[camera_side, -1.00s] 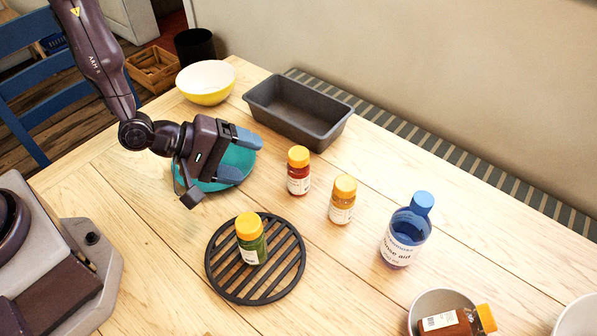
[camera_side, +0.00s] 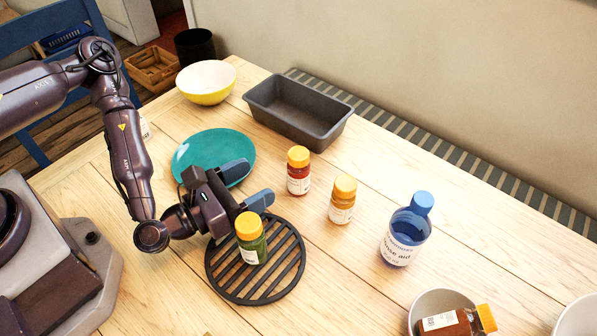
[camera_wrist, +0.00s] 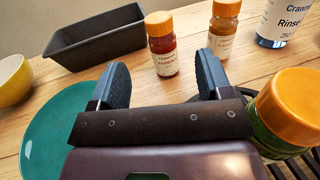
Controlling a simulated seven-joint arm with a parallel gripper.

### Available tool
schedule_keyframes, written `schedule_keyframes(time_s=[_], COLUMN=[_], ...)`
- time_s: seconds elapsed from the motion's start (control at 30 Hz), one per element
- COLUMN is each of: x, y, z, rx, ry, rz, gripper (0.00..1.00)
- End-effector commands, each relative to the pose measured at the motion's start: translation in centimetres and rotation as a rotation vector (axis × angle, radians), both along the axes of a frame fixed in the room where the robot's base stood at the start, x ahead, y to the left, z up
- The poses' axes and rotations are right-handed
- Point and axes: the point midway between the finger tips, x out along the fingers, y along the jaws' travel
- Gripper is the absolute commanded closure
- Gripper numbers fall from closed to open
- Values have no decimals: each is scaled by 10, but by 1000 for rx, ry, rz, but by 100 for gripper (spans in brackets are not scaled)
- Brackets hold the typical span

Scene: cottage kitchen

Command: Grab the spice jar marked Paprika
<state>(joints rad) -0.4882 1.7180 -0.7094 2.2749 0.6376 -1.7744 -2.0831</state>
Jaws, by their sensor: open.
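The paprika jar (camera_side: 298,172) is red with an orange lid and stands upright on the table. In the wrist view the paprika jar (camera_wrist: 163,50) shows its label between and beyond my fingertips. My gripper (camera_side: 250,186) is open and empty, low over the table, its fingers pointing toward the jar with a gap before it. My gripper also shows in the wrist view (camera_wrist: 162,80). A yellow-brown spice jar (camera_side: 342,203) stands to the right of the paprika jar. A green spice jar (camera_side: 251,243) stands on the black trivet (camera_side: 292,278), close beside my gripper.
A teal plate (camera_side: 200,152) lies behind my gripper. A dark loaf tin (camera_side: 300,112) and a yellow bowl (camera_side: 207,84) stand at the back. A blue rinse-aid bottle (camera_side: 404,238) stands right. A bowl (camera_side: 418,305) at front right holds a tilted jar (camera_side: 462,322).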

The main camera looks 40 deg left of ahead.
Motion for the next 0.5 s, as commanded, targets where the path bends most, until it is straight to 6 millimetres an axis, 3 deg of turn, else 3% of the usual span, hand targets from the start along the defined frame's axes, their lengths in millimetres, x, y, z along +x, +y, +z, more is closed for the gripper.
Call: schedule_keyframes(time_s=[0.2, 0.5], x=[36, 63], y=[-10, -16], z=[0, 1], rx=[5, 5], ry=[-2, -4], rz=[-2, -3], gripper=[28, 28])
